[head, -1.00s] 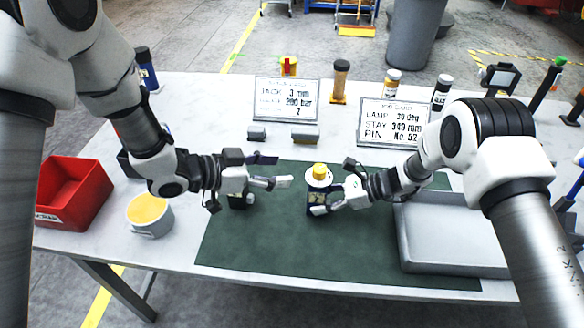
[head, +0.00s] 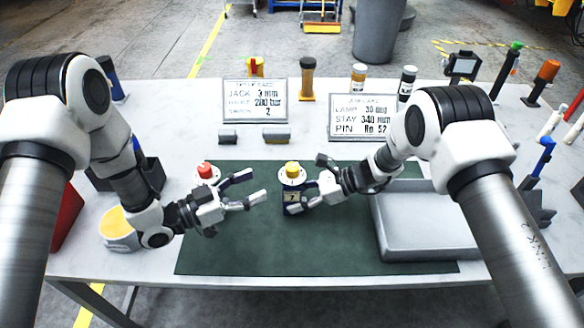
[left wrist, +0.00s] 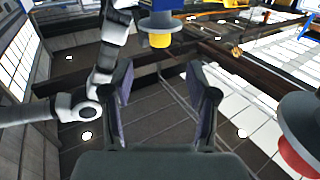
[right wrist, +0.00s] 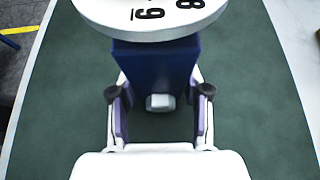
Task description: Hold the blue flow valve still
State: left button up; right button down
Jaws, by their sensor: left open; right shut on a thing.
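The blue flow valve (head: 292,197) stands upright on the green mat, with a white dial and a yellow knob on top. My right gripper (right wrist: 158,105) is shut on its blue body from the right, below the dial; the right wrist view shows a finger on each side. My left gripper (head: 256,187) is open and empty, just left of the valve and apart from it. In the left wrist view the valve's yellow knob (left wrist: 160,40) shows beyond the open fingers. A second valve with a red knob (head: 205,170) stands behind my left gripper, its body mostly hidden.
The green mat (head: 240,250) is clear in front. A grey tray (head: 430,255) lies right of my right gripper. A yellow-filled pot (head: 118,235) is at left.

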aim_at(286, 172)
pick_arm(q)
jog(key=x, duration=1)
jog(key=shift+w+d, duration=0.2)
jog(key=shift+d, duration=0.15)
grip_shut()
